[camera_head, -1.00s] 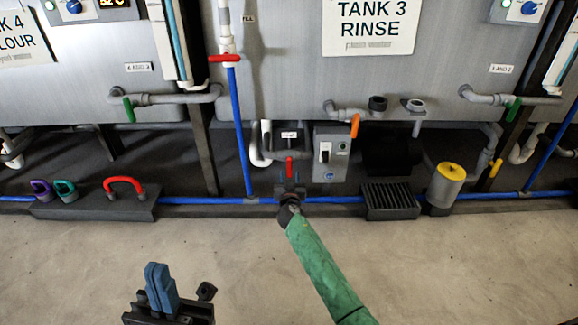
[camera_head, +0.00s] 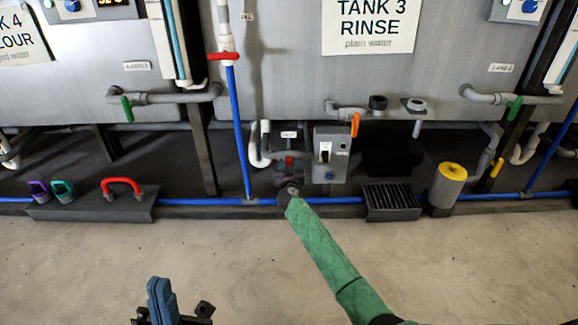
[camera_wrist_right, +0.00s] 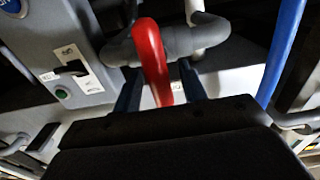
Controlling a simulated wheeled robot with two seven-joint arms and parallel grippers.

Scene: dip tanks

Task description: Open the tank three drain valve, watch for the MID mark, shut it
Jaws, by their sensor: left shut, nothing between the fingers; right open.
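The TANK 3 RINSE sign (camera_head: 368,25) is on the grey tank (camera_head: 285,70). Below it, a red valve handle (camera_head: 289,161) shows only as a small patch behind my right gripper (camera_head: 290,188), at the end of the green-sleeved arm. In the right wrist view, the red handle (camera_wrist_right: 152,60) stands between the two spread dark fingers of the right gripper (camera_wrist_right: 160,72), in front of a grey pipe. Whether a finger touches it I cannot tell. My left gripper (camera_head: 163,298) is shut and empty, low over the floor. I cannot make out a MID mark.
A control box (camera_head: 330,152) stands just right of the valve, beside an orange handle (camera_head: 355,124). A blue pipe (camera_head: 239,130) rises on the left. A floor grate (camera_head: 392,201) and a yellow-topped canister (camera_head: 447,185) are further right. The floor in front is clear.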

